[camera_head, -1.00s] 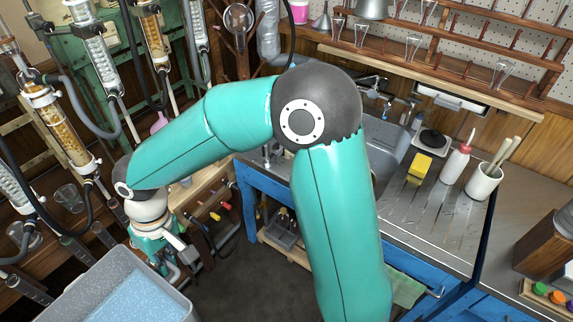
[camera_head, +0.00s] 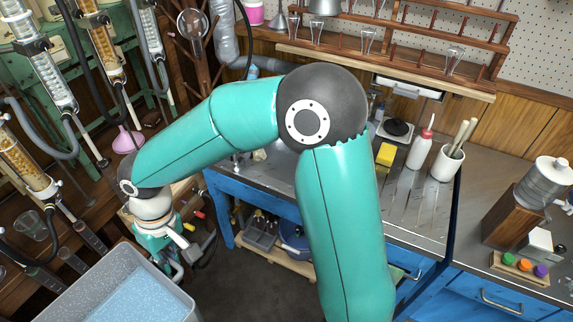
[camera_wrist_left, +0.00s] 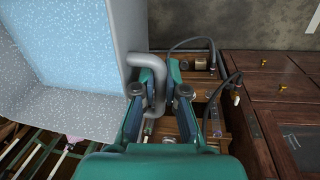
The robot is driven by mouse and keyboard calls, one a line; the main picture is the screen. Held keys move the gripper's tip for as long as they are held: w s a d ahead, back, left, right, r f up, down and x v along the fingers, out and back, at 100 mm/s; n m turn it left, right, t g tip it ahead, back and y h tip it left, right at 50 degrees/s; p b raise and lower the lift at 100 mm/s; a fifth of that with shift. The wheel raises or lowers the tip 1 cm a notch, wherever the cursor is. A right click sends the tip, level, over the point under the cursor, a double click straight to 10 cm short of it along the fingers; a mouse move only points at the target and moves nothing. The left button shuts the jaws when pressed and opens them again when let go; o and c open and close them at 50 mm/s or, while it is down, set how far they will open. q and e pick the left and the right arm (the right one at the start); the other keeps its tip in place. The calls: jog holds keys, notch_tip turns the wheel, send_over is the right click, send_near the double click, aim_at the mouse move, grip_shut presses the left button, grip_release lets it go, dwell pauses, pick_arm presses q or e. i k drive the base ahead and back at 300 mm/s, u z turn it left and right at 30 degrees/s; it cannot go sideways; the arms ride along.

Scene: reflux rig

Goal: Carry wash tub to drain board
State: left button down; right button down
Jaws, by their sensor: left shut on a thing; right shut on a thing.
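The wash tub (camera_head: 72,284) is a grey speckled bin with pale blue liquid in it, cut off at the lower left of the head view. Its wall and liquid also fill the upper left of the left wrist view (camera_wrist_left: 72,105). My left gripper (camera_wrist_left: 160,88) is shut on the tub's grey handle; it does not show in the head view. My right gripper (camera_head: 172,262) is at the tub's far right side, shut on the tub, its grip partly hidden. The drain board (camera_head: 408,205) is the grooved metal surface right of my right arm, well apart from the tub.
A yellow sponge (camera_head: 386,154), a squeeze bottle (camera_head: 419,151) and a white pot of tools (camera_head: 447,164) stand on the drain board's back part. Glass columns (camera_head: 98,50) stand at the left. Dark floor (camera_head: 255,285) lies between the tub and the blue bench.

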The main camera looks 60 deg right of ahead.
aim_at(401, 203)
jog(key=z, duration=0.05)
jog(key=i, duration=0.2)
jog(key=z, duration=2.9)
jog(key=k, duration=0.6)
jog(key=z, duration=0.05)
jog(key=i, duration=0.55)
jog(key=z, duration=0.3)
